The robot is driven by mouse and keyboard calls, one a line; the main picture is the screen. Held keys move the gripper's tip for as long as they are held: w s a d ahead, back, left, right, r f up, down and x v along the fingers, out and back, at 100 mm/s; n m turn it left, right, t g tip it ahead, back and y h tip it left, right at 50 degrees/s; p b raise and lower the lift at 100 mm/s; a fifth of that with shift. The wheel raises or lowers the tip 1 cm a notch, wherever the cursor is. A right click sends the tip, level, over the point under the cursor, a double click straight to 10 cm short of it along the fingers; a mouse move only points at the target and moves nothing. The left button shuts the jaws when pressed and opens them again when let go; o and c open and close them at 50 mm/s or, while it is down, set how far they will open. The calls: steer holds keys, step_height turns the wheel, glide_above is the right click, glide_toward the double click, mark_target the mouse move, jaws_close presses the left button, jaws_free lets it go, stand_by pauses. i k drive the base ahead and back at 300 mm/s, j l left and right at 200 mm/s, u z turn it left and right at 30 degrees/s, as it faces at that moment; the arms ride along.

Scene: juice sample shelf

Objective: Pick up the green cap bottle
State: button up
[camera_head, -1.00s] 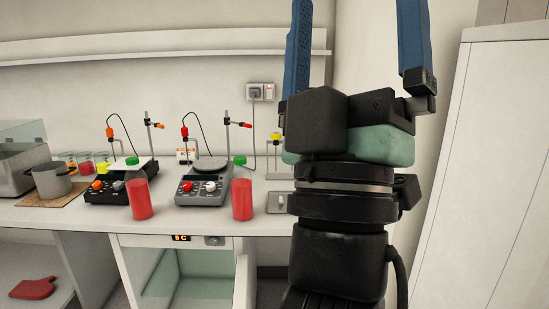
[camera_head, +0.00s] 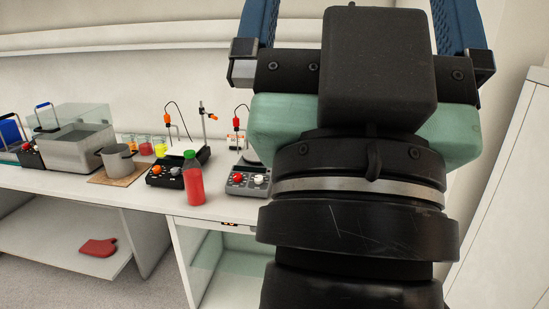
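A red bottle with a green cap (camera_head: 193,179) stands upright on the front part of the white counter, in front of a black hotplate stirrer. A second green-cap bottle is not visible now; my arm covers that part of the counter. My gripper (camera_head: 362,12) fills the right half of the view, raised and pointing up, well to the right of the bottle. Its two blue fingers stand wide apart, and their tips are cut off by the top edge.
A pot (camera_head: 118,162) on a wooden board, beakers of coloured liquid (camera_head: 145,148) and a clear tank (camera_head: 78,150) are further left. A red mitt (camera_head: 99,247) lies on the lower shelf.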

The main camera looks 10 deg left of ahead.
mark_target(193, 180)
steer(key=i+j+u, duration=0.15)
steer(key=i+j, duration=0.35)
steer(key=i+j+u, duration=0.1)
steer(key=i+j, duration=0.35)
steer(key=i+j+u, duration=0.15)
steer(key=i+j, duration=0.25)
steer(key=i, duration=0.2)
steer(key=i+j+u, duration=0.15)
steer(key=i+j, duration=0.2)
steer(key=i, duration=0.2)
